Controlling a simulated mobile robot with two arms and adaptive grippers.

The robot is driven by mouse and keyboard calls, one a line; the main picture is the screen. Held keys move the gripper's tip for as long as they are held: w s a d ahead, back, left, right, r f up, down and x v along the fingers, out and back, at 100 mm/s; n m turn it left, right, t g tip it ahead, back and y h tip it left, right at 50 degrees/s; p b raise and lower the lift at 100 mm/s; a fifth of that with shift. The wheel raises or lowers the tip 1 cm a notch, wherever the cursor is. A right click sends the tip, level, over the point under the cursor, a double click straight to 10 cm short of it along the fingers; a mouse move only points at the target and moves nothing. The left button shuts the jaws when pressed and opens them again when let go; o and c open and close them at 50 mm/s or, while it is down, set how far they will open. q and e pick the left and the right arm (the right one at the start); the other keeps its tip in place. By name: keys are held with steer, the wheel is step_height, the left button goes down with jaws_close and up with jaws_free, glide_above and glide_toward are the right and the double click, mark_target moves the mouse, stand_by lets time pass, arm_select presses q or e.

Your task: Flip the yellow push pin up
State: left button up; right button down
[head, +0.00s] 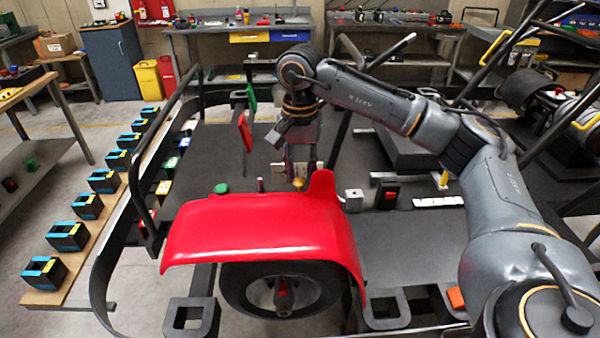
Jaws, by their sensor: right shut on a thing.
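My right gripper (299,170) comes down from above, just behind the red fender (250,232) of the kart. Its fingers are shut on a small yellowish piece, which I take to be the yellow push pin (299,183). The pin shows only as a small patch at the fingertips. Its tilt and lower part are hidden by the fingers and the fender. My left gripper is not in view.
A wheel (283,287) sits under the fender. A green dome (221,188), a red panel (245,131) and a grey block (353,195) stand near the gripper. Black frame bars (178,106) rise at left. A row of blue-black boxes (68,235) lines the left.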

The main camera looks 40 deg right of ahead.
mark_target(301, 179)
steer(key=shift+r, duration=0.2)
steer(key=c, duration=1)
jaws_free()
step_height(301, 179, up, 12)
